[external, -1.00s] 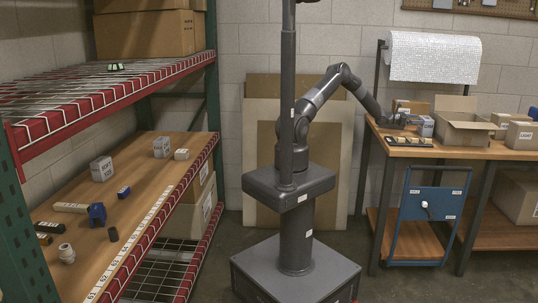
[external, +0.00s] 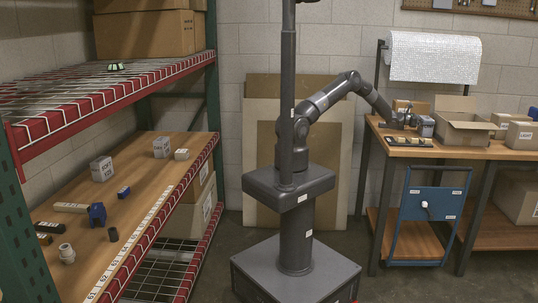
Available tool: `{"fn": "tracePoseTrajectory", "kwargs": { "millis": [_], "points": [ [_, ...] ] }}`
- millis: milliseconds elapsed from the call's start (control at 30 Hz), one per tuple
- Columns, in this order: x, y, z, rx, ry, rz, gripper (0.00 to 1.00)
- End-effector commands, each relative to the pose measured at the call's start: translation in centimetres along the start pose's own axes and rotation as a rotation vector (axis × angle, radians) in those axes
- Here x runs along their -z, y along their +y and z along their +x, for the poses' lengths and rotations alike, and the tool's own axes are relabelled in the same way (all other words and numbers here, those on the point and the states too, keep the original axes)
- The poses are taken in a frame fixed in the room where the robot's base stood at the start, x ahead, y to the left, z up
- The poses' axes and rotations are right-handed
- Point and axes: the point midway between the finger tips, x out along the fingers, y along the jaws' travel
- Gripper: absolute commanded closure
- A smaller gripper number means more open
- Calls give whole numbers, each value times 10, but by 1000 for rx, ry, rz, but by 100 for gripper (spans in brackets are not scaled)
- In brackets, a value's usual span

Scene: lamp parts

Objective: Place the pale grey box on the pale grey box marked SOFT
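The pale grey box marked SOFT (external: 102,169) sits on the wooden shelf at the left. Another pale grey box (external: 162,148) with print stands farther back on that shelf. A grey box (external: 426,127) is on the workbench at the right, just beside the end of my gripper (external: 412,121). My gripper is low over the bench, pointing right toward this box. The view is too small to tell whether the fingers touch it or are around it.
An open cardboard box (external: 465,131) stands right of my gripper on the workbench (external: 480,152). A dark tray (external: 408,142) with small yellowish parts lies at the bench's front edge. The shelf (external: 140,180) holds a blue part (external: 97,214) and several small parts.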

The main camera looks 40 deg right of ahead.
Motion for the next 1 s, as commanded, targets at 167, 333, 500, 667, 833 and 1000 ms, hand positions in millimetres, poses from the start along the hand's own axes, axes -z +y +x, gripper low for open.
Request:
{"fn": "tracePoseTrajectory", "kwargs": {
  "millis": [167,333,500,667,833,1000],
  "points": [
    [0,0,0,0,0,0,20],
    [0,0,0,0,0,0,34],
    [-1,0,0,0,-1,1,40],
    [-4,0,0,0,-2,1,40],
    [-19,1,0,0,-4,2,40],
    [-52,1,-1,-1,-5,3,40]
  ]
}}
